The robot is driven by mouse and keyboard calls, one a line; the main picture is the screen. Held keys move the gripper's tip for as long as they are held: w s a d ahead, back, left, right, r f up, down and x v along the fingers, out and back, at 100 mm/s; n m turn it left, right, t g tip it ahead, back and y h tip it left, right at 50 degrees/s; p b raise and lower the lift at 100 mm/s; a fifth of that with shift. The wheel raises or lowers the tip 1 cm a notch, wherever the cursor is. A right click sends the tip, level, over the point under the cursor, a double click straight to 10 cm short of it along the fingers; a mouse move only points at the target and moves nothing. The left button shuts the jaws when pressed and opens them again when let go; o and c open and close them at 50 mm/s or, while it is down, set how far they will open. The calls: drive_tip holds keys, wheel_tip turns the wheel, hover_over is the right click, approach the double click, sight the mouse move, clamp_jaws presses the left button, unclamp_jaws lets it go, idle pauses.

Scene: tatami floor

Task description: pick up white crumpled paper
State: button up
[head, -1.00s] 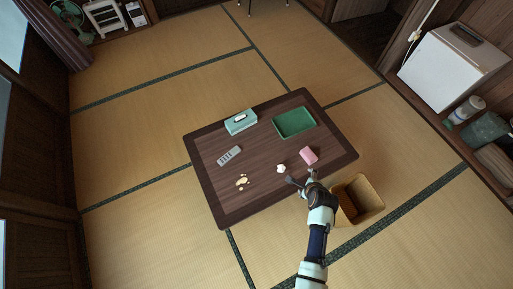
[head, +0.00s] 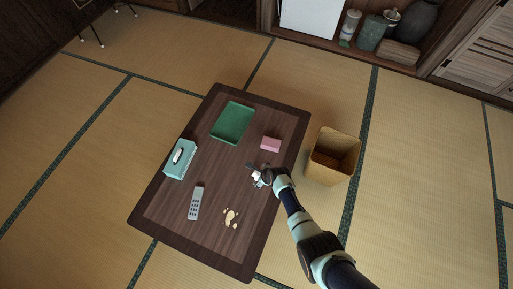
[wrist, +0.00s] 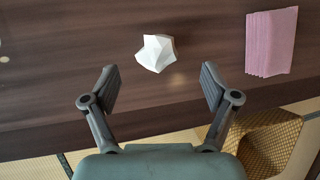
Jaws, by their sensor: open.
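The white crumpled paper (wrist: 156,53) lies on the dark wooden table (wrist: 60,100). In the wrist view it sits ahead of my gripper (wrist: 158,90), roughly centred between the two fingers but beyond their tips. My gripper is open, with nothing between its fingers. In the head view my gripper (head: 256,174) is over the table's right part, and the white paper (head: 257,176) shows only partly beside the fingers. Whether the fingers are at its height I cannot tell.
A woven bin (head: 335,150) stands on the tatami at the table's right.

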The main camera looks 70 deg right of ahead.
sight(258, 175)
drive_tip(key=b+x, duration=0.4)
drive_tip(key=shift+f, duration=0.45)
drive_tip(key=shift+w+f, duration=0.1)
drive_tip(key=shift+w, duration=0.1)
drive_tip(key=c, duration=0.8)
wheel_tip(258, 175, up, 20)
drive_tip(key=p, duration=1.3)
